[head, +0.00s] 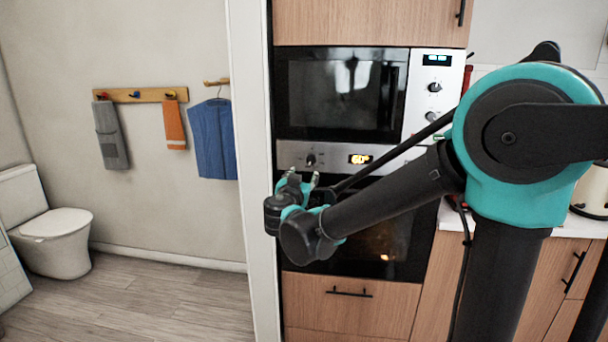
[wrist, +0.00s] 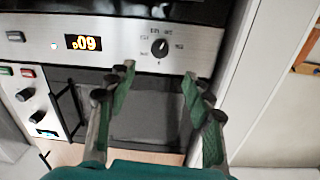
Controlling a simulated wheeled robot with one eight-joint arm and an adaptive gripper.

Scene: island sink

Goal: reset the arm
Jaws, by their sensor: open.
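My gripper (head: 298,182) is raised in front of the built-in oven in the head view, at the end of my arm. In the wrist view my gripper (wrist: 158,82) shows two fingers with green pads, spread apart with nothing between them. Beyond the fingers is the oven control panel (wrist: 120,38) with a lit display and a dark knob (wrist: 160,47). The fingers look apart from the panel, though the exact distance is hard to tell.
A microwave (head: 335,95) sits above the oven display (head: 360,159). A white door frame (head: 252,150) stands just left of my gripper. Beyond it are a toilet (head: 55,230), hanging towels (head: 110,135) and open floor (head: 150,300). A counter (head: 575,222) lies at right.

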